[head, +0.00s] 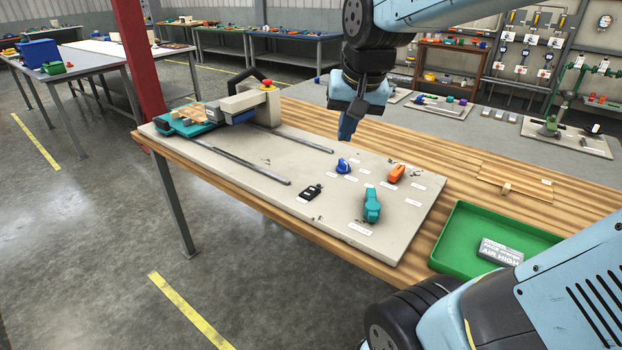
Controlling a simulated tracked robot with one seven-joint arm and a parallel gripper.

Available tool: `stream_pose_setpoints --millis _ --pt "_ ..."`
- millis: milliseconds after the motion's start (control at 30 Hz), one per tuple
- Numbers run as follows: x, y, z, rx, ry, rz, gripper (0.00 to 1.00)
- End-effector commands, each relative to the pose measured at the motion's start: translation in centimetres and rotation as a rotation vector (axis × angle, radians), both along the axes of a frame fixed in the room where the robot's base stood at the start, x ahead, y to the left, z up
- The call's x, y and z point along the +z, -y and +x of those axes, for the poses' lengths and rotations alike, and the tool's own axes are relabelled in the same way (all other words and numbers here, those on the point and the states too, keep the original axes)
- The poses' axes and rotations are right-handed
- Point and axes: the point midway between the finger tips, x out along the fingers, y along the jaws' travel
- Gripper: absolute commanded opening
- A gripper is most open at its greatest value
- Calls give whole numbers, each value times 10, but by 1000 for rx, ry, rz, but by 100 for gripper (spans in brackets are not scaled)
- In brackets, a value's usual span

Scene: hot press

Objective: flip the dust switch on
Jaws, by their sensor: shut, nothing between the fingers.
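A grey control board (280,215) lies on the wooden bench. A small black switch (310,192) with white markings sits near its front edge. It may be the dust switch, but the labels are too small to read, and I cannot tell its on or off position. My gripper (347,130) is shut and empty, pointing down above the board's back edge. It is apart from the black switch, up and to the right of it in the picture.
A blue knob (343,166), an orange control (395,173) and a teal handle (372,206) stand on the board's right part. A press (250,100) with a red button stands at the back left. A green tray (460,235) holds a grey block (499,252).

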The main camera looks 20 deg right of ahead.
Motion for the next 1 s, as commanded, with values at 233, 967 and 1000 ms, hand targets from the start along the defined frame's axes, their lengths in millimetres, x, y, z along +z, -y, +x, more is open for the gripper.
stream_pose_setpoints --millis 233,967,1000 --pt "-22 -2 65 -199 -107 50 0" --pt "-109 -17 189 -655 -252 15 0" --pt "-109 -17 190 -658 -253 15 0"
